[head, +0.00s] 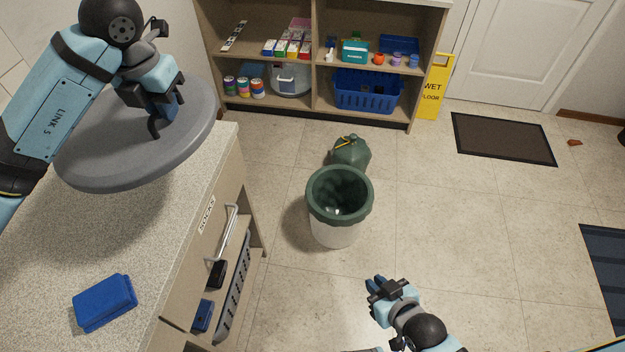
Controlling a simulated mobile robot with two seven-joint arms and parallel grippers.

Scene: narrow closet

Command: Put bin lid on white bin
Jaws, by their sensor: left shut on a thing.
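The bin lid (90,160) is a large round grey disc at the upper left, over the counter and slightly tilted. My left gripper (158,118) is shut on the lid at its top centre, partly covering the grip point. The white bin (335,232) stands upright on the floor in the middle, with a dark green rim and a green inside; its top is open. My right gripper (378,288) is low in the picture, in front of the bin and apart from it, with nothing seen in it. Its finger gap is too small to judge.
A speckled counter (60,255) with a blue box (105,302) fills the left. A green jug-like container (352,150) stands just behind the bin. Shelves (315,85) and a yellow wet-floor sign (434,88) are at the back. Floor right of the bin is clear up to a dark mat (503,138).

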